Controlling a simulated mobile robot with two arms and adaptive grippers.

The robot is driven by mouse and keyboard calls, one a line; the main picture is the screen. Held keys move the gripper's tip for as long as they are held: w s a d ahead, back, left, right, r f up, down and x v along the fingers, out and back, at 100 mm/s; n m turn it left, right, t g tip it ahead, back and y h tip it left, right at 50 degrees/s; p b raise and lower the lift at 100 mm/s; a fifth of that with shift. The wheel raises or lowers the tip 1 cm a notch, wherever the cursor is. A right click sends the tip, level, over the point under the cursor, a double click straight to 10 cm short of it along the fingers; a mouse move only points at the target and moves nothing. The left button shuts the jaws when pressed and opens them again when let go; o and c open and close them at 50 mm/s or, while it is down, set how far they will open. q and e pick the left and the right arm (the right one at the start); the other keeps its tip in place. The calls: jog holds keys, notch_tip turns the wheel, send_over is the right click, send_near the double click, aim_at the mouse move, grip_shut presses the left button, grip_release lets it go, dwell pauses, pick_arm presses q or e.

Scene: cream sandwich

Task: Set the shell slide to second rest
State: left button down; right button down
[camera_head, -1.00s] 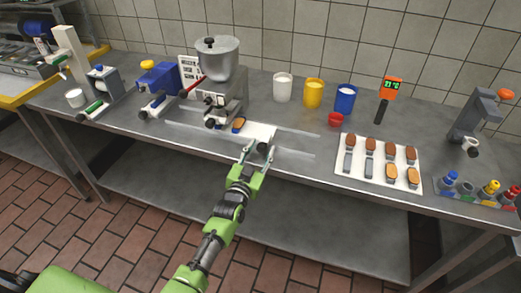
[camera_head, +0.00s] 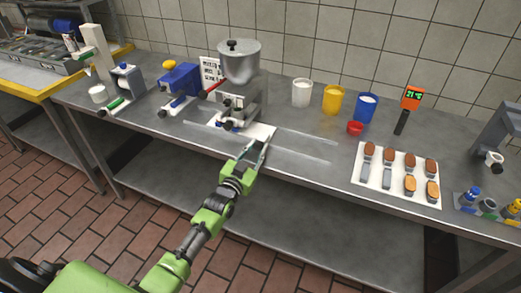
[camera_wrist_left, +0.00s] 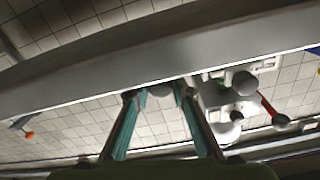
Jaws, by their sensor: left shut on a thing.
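The shell slide (camera_head: 263,131) is a white plate lying on the pale rails on the counter, at the foot of the hopper machine (camera_head: 240,65). Its left part is under the machine's front, where an orange-brown shell partly shows and is too small to make out well. My left gripper (camera_head: 255,149) is at the slide's front edge, shut on what seems to be its small grey knob. In the left wrist view, a rounded grey piece (camera_wrist_left: 160,88) shows between the two teal fingertips. The rest marks cannot be made out. My right gripper is not in view.
The pale rails (camera_head: 305,158) run on to the right, bare. A white tray (camera_head: 370,180) with several brown shells lies further right. A blue device (camera_head: 181,82) stands left of the machine.

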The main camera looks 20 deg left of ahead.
pick_arm(q)
jog(key=c, duration=1.8)
grip_release()
jog(key=shift+s, duration=0.55)
jog(key=s, duration=1.1)
jog(key=shift+a, duration=0.25)
